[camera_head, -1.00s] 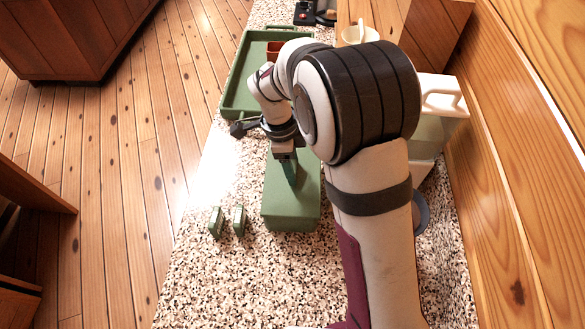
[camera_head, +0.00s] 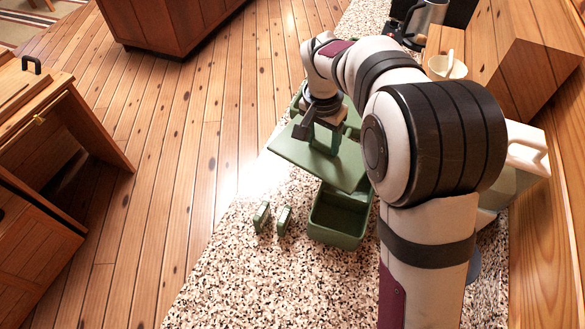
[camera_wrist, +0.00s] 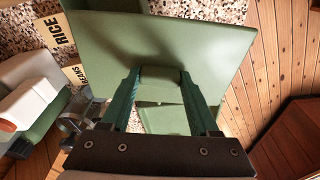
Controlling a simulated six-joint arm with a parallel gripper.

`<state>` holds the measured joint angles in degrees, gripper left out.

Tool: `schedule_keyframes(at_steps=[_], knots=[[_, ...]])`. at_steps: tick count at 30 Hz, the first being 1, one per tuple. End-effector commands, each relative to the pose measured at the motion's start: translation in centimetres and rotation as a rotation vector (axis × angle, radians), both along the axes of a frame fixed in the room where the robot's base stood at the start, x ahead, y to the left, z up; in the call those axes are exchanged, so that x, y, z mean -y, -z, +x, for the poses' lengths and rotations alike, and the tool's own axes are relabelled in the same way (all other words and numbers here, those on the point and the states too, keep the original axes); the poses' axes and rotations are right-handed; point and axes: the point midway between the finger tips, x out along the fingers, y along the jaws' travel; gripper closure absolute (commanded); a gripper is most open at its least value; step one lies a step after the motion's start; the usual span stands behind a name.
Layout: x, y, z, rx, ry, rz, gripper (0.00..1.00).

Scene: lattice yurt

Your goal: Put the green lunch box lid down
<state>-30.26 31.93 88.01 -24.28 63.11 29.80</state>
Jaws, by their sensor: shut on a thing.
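The green lunch box lid (camera_head: 300,153) is a flat panel, held raised and tilted beyond the open green lunch box (camera_head: 338,239). My gripper (camera_head: 328,140) is shut on the lid's raised grip. In the wrist view my gripper (camera_wrist: 160,80) has its two teal fingers on either side of the grip block, and the lid (camera_wrist: 140,42) fills the upper middle. The lunch box stands on the speckled counter, with its near part and inside showing. The lid overlaps its far part in the head view.
Two small green clips (camera_head: 262,216) stand left of the box on the counter (camera_head: 225,275). A green tray (camera_head: 295,106) lies behind, mostly hidden. A white-handled jug (camera_head: 522,165) and a cream bowl (camera_head: 447,68) stand at right. The near counter is clear.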

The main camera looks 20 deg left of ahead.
Motion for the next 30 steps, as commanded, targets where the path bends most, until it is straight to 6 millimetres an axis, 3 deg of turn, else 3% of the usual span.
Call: schedule_keyframes(at_steps=[6, 13, 17, 21, 30], knots=[[-4.3, 2.4, 1.4, -0.002, -0.706, 0.001, 0.95], [-7.5, 4.2, 2.3, -0.002, -1.262, 0.001, 0.95], [-8.2, 5.2, 2.5, -0.002, -1.385, -0.001, 0.95], [-8.2, 8.7, 2.4, -0.005, -1.402, -0.001, 0.95], [-8.2, 13.8, 2.4, -0.003, -1.398, -0.002, 0.95]])
